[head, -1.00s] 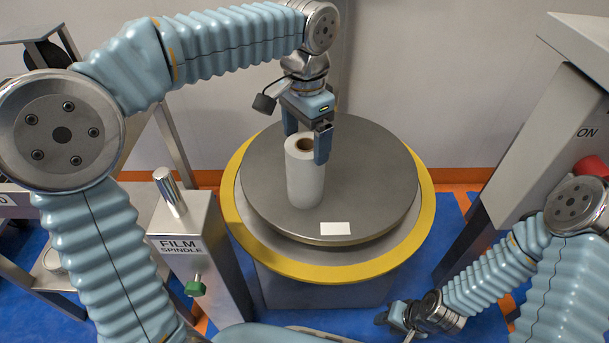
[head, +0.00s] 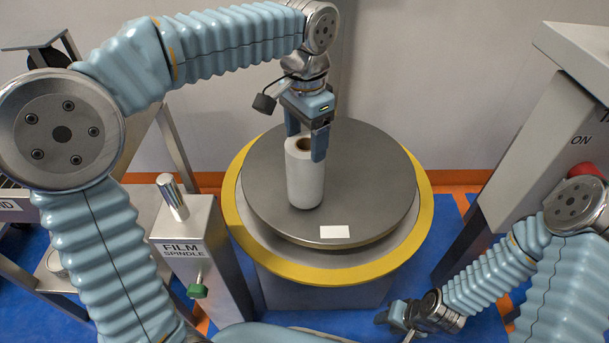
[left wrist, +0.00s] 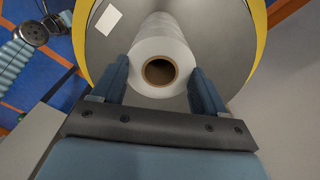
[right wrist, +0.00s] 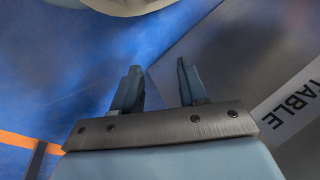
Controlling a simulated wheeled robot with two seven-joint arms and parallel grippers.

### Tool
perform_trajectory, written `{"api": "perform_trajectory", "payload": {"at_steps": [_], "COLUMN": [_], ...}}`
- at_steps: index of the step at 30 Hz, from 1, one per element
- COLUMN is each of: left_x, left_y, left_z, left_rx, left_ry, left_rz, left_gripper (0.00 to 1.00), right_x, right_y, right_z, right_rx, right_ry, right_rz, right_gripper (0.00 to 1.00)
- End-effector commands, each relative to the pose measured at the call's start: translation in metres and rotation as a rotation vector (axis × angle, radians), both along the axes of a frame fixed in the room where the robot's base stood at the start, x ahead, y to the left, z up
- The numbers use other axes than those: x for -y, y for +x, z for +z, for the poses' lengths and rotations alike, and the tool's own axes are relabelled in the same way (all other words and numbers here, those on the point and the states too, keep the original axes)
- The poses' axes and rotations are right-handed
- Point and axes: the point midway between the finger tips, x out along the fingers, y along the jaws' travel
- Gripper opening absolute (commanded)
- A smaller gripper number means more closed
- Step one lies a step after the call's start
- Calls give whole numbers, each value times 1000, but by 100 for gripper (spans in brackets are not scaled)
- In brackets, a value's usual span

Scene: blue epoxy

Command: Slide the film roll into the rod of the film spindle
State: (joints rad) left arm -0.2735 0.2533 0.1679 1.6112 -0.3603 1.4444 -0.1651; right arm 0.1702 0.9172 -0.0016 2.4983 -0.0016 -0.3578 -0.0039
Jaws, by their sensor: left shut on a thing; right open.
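The white film roll (head: 305,182) stands upright on the round grey turntable (head: 375,190), left of its middle. My left gripper (head: 307,146) is shut on the roll near its top. In the left wrist view, the roll (left wrist: 160,42) with its brown hollow core lies between the two fingers (left wrist: 163,92). The film spindle (head: 190,232) is a grey labelled post to the left of the turntable. Its short metal rod (head: 172,195) points up from the top, tilted in the picture, and is bare. My right gripper (head: 392,318) is low at the right; the right wrist view shows its fingers (right wrist: 158,85) open and empty.
A yellow ring (head: 245,245) surrounds the turntable, and a white label (head: 334,231) lies on it. A green knob (head: 197,291) sticks out of the spindle post. A grey machine (head: 535,145) with a red button stands at the right. A rack stands at the far left.

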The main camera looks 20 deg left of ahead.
Motion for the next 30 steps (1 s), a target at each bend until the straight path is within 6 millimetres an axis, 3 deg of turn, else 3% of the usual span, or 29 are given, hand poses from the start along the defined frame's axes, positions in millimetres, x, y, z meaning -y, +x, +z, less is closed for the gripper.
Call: {"api": "perform_trajectory", "payload": {"at_steps": [8,24,30], "left_x": [0,0,0], "left_y": [0,0,0], "left_z": [10,65,67], "left_rx": [1,1,1], "left_ry": [-1,-1,-1], "left_rz": [0,0,0], "left_gripper": [26,26,26], "right_x": [0,-18,-20], "right_y": [0,-7,-8], "right_z": [9,65,67], "right_rx": [1,-11,-12], "right_ry": [-2,25,28], "right_rz": [1,32,35], "right_gripper": [43,43,43]}}
